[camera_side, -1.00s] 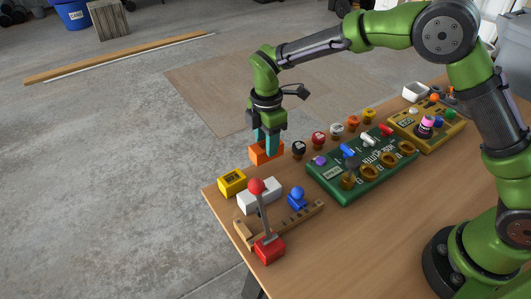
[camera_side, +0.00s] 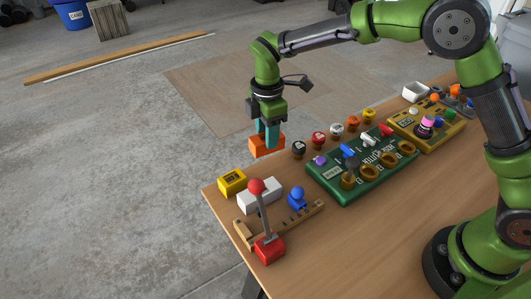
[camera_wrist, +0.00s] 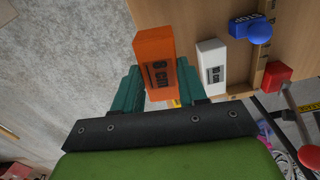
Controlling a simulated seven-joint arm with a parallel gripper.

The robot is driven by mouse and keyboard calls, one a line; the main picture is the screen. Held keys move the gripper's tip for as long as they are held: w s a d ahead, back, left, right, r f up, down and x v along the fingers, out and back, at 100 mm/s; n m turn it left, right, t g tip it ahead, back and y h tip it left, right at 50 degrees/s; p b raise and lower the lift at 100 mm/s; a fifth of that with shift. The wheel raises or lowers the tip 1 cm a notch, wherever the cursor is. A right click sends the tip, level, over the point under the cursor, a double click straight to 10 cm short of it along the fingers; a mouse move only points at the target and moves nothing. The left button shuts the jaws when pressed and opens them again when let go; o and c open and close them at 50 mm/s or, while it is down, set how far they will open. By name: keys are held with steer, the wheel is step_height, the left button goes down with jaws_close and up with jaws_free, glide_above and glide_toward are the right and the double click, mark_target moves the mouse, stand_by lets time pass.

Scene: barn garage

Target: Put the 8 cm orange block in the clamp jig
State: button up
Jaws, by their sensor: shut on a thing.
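The orange block (camera_side: 267,144), marked 8 cm in the wrist view (camera_wrist: 155,60), is between the teal fingers of my gripper (camera_side: 268,135). My gripper is shut on it and holds it above the far edge of the table. The clamp jig is the wooden rail (camera_side: 277,224) at the near left corner, with a red lever clamp (camera_side: 269,248) and a blue knobbed stop (camera_side: 297,199). The stop also shows in the wrist view (camera_wrist: 258,32). My gripper is beyond the jig, above and to its upper side in the side view.
A white block (camera_side: 261,196) lies beside the jig, behind the upright lever. A yellow block (camera_side: 232,182) sits at the table's left edge. A green board (camera_side: 345,188) with knobs and rings lies right of the jig; a yellow board (camera_side: 440,135) is farther right. Several small round items line the far edge.

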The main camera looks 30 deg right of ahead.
steer(key=s+m, duration=0.1)
steer(key=d+m, duration=0.1)
steer(key=m, duration=0.1)
steer(key=shift+s+d+r, duration=0.1)
steer(key=shift+s+d, duration=0.2)
steer(key=shift+s, duration=0.05)
steer(key=s+d+r+m, duration=0.4)
steer(key=d+r+m, duration=0.1)
steer(key=d+m, duration=0.25)
steer(key=s+d+r+m, duration=0.4)
steer(key=d+m, duration=0.2)
steer(key=d, duration=0.3)
steer(key=s+d+f+m, duration=0.25)
steer(key=d+m, duration=0.25)
steer(key=d, duration=0.7)
steer(key=s+d+f+m, duration=0.3)
steer(key=s+d+m, duration=0.4)
steer(key=s+d, duration=0.3)
steer(key=s+d+f+m, duration=0.3)
steer(key=s+d+m, duration=0.3)
steer(key=s+d, duration=0.4)
steer(key=f, duration=0.5)
steer(key=w+f, duration=0.1)
steer(key=f, duration=0.1)
steer(key=shift+d+f, duration=0.2)
steer(key=shift+d, duration=0.15)
